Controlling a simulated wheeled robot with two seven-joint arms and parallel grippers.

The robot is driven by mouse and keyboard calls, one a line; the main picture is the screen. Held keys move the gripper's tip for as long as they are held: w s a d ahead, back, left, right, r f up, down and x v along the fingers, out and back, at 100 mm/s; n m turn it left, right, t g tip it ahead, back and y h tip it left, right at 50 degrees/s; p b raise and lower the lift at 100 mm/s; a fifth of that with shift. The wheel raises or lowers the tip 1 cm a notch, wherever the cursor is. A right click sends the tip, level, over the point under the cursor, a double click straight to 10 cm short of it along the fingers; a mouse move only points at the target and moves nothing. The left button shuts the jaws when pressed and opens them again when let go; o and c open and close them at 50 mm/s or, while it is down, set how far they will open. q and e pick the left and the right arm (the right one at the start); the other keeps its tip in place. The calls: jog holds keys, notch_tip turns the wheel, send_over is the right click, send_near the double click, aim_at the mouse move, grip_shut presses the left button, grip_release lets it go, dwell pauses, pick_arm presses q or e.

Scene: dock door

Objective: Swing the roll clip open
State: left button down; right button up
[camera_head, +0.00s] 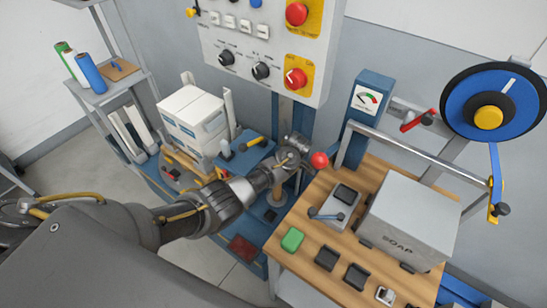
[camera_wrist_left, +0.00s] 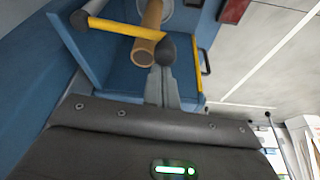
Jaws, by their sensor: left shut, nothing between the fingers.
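In the left wrist view a yellow bar (camera_wrist_left: 118,28) with dark rounded ends lies across a cardboard tube (camera_wrist_left: 152,18); it looks like the roll clip. My left gripper (camera_wrist_left: 163,72) is shut and empty, its fingers close to the bar's dark end. I cannot tell whether they touch it. In the head view my left gripper (camera_head: 296,149) reaches to the blue stand below the control panel, and my arm hides much of that spot. The clip is not clear there. My right gripper is not in view.
The control panel (camera_head: 262,45) hangs above. A wooden table (camera_head: 300,222) with a soap box (camera_head: 410,222) stands to the right, beside a red ball knob (camera_head: 319,160). White cartons (camera_head: 192,115) stand behind my arm.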

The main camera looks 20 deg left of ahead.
pick_arm(q)
jog(key=shift+v, duration=3.75)
